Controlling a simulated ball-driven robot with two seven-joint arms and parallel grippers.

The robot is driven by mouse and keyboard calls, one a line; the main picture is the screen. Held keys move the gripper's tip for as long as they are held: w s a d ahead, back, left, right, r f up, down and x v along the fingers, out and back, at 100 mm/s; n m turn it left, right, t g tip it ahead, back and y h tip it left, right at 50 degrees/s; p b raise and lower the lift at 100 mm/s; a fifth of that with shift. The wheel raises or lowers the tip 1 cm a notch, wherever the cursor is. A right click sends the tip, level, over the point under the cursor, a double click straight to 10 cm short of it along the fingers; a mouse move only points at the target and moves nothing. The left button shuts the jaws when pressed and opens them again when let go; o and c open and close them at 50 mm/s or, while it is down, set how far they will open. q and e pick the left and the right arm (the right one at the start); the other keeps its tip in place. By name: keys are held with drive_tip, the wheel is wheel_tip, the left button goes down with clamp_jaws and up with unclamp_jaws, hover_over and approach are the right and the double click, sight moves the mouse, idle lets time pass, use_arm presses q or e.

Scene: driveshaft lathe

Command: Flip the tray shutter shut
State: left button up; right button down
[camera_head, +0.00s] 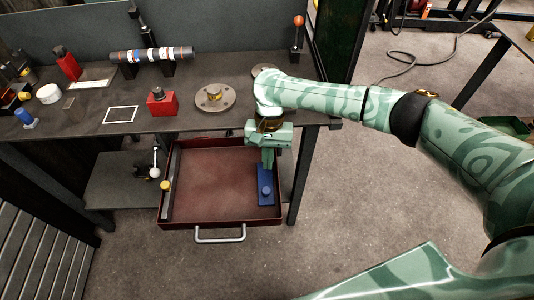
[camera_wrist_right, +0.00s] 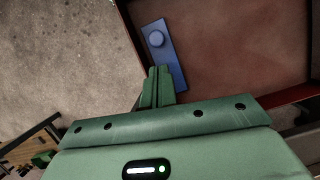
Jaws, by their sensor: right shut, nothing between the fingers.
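The red tray (camera_head: 211,223) is a shallow open box below the bench, with a metal handle at its front. A blue plate with a round knob (camera_head: 265,190) lies along its right side; the plate also shows in the wrist view (camera_wrist_right: 171,62). A grey strip (camera_head: 168,200) with a yellow knob stands along the tray's left side. I cannot tell which of these is the shutter. The tray's inside is open to view. My right gripper (camera_head: 267,168) is shut and empty, pointing down at the blue plate's rear end (camera_wrist_right: 160,70); contact is unclear. My left gripper is out of view.
The bench top (camera_head: 190,122) is just above the tray's back. It carries a round flange (camera_head: 226,97), a red block (camera_head: 162,104) and a shaft (camera_head: 150,54) on supports. A bench leg (camera_head: 301,185) stands right of the tray. The floor in front is clear.

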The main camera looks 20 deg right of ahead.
drive_tip(key=b, duration=0.2)
hover_over(267, 185)
wheel_tip(267, 185, down, 5)
drive_tip(key=shift+f, duration=0.1)
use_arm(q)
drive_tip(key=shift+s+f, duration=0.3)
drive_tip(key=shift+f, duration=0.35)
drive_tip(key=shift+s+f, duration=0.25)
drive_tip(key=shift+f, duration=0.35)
